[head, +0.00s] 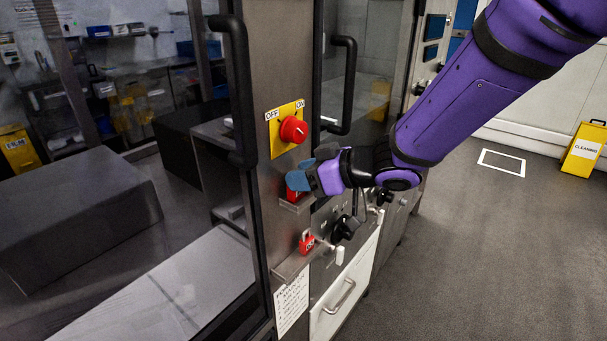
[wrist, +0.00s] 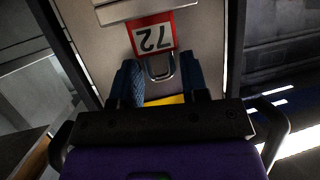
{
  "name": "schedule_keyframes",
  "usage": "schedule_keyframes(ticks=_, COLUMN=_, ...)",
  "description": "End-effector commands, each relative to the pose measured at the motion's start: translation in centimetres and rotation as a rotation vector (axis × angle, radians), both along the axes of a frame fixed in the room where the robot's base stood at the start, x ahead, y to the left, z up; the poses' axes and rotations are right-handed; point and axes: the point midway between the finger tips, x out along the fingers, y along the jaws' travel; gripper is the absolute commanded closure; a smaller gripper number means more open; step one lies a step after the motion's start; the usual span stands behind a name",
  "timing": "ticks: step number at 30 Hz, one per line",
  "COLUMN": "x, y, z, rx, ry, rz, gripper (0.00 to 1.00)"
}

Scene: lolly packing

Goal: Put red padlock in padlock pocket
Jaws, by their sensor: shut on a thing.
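My gripper (head: 308,178), with blue fingers, is shut on a red padlock (head: 293,195) in front of the steel panel, below the red switch. In the wrist view, the padlock (wrist: 153,36) shows a pale label reading 72, upside down in the picture. Its grey shackle (wrist: 160,68) lies between the fingers (wrist: 160,78).
The red rotary switch (head: 293,130) is on a yellow plate above. Black door handles (head: 240,95) stick out nearby. Open floor (head: 480,250) lies right.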

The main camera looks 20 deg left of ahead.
Motion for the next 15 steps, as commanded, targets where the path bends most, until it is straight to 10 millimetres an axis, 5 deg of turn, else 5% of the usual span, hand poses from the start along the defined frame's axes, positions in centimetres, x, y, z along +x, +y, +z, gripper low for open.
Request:
schedule_keyframes(ticks=3, x=0.01, y=-0.02, z=-0.32, rx=-0.001, ry=0.002, rz=-0.001, gripper=0.84)
schedule_keyframes(ticks=4, x=0.0, y=-0.01, z=-0.32, rx=-0.001, ry=0.001, rz=0.0, gripper=0.54)
schedule_keyframes(ticks=7, x=0.0, y=0.0, z=-0.29, rx=-0.001, ry=0.001, rz=0.0, gripper=0.33)
schedule_keyframes(ticks=15, x=0.0, y=-0.01, z=-0.22, rx=0.0, ry=0.0, rz=0.0, gripper=0.33)
